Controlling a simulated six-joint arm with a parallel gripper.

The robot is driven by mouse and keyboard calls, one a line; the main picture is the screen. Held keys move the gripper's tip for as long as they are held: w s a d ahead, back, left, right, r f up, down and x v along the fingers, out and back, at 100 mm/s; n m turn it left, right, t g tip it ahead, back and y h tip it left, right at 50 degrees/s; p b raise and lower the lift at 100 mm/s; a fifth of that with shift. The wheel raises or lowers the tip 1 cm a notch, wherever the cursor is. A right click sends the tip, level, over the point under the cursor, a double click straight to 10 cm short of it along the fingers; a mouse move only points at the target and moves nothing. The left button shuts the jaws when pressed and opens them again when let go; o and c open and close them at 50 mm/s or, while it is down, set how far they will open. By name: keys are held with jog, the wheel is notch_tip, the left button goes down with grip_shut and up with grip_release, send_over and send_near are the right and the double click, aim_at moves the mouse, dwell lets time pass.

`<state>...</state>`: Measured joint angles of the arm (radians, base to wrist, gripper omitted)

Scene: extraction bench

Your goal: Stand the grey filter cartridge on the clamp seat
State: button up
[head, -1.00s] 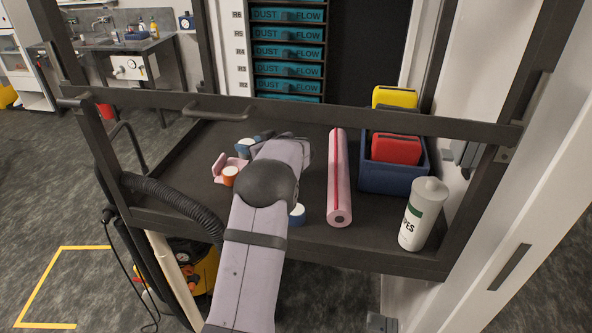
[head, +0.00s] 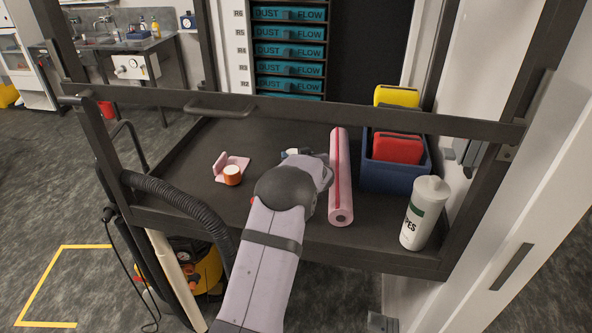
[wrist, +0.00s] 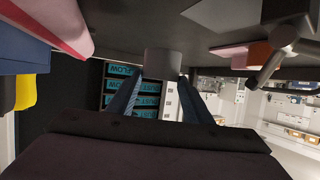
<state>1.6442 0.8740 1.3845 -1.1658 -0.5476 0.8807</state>
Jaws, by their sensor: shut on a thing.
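In the wrist view, my gripper (wrist: 160,78) is shut on a grey cylinder, the filter cartridge (wrist: 163,62), gripped between two bluish fingers. The cartridge is held out in front of the fingers; whether it touches the shelf cannot be told. In the head view my own arm hides the cartridge and most of the gripper. I cannot clearly make out the clamp seat. A grey metal part with a bar-like arm (wrist: 268,70) shows at the right of the wrist view; I cannot tell whether it belongs to the clamp.
A pink bracket (head: 222,162) and an orange, white-topped piece (head: 232,176) stand left of my arm on the dark shelf (head: 190,185). A pink roll (head: 340,180) lies close right. Beyond are a blue bin (head: 392,180) and a white bottle (head: 424,215). A rail (head: 300,117) crosses above.

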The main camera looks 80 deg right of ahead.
jog(key=shift+f+p, duration=0.5)
jog(key=shift+f, duration=2.4)
jog(key=shift+f, duration=0.2)
jog(key=o, duration=1.1)
jog(key=shift+r, duration=0.1)
jog(key=shift+r, duration=0.15)
jog(key=shift+b+v, duration=0.4)
jog(key=shift+v, duration=0.4)
jog(key=shift+o, duration=0.5)
jog(key=b+v, duration=0.2)
jog(key=v, duration=0.8)
jog(key=shift+a+b, duration=0.15)
jog(key=shift+b, duration=0.2)
